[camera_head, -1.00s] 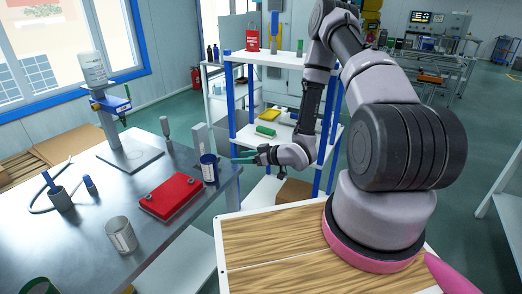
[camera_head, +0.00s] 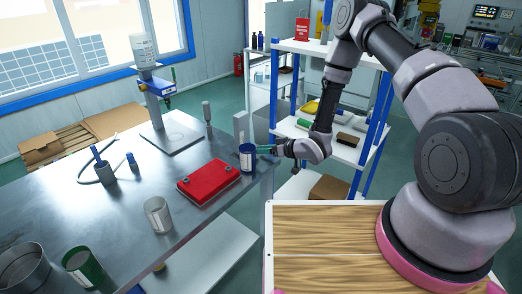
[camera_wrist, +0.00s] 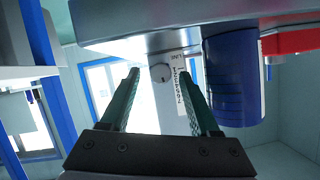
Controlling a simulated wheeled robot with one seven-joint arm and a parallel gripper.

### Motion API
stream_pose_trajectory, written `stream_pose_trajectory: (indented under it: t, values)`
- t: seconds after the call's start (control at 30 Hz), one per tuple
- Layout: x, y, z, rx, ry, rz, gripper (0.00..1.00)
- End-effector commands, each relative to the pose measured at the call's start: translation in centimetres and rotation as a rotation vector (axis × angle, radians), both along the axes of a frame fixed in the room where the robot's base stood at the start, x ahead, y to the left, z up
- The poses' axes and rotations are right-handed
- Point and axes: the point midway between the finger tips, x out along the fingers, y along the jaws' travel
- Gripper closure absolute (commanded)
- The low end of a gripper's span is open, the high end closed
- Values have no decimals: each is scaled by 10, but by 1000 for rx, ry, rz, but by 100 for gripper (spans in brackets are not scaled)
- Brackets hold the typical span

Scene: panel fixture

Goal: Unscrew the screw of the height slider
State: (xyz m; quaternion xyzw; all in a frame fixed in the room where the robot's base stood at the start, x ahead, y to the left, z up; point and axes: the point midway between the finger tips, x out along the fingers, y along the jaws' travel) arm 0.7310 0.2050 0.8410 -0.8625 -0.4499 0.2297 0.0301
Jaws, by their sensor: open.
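The height slider shows in the wrist view as a pale upright (camera_wrist: 172,112) with a printed number scale. Its screw, a round grey knob (camera_wrist: 160,73), sits beside the scale and appears between my fingertips, at a distance I cannot judge. In the head view a pale upright (camera_head: 241,122) behind the blue can is probably the same part; no screw can be made out there. My gripper (camera_wrist: 159,76) is open and empty, its two green fingers apart. In the head view my gripper (camera_head: 262,149) is at the table's right edge, pointing left, level with the blue can.
The blue can (camera_head: 246,158) stands close to my fingers; in the wrist view it (camera_wrist: 234,82) is right of them. A red case (camera_head: 207,182) and a grey can (camera_head: 158,214) stand on the metal table (camera_head: 120,220). A shelf rack (camera_head: 345,152) is behind my arm.

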Motion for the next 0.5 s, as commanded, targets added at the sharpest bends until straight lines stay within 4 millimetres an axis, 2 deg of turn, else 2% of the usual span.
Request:
stream_pose_trajectory:
  t: [0.3, 0.33, 0.4, 0.5]
  values:
    - [2, 3, -2, 0, 1, -1, 38]
    - [2, 3, -2, 0, 1, -1, 41]
    - [2, 3, -2, 0, 1, -1, 68]
    - [2, 3, -1, 0, 1, 0, 100]
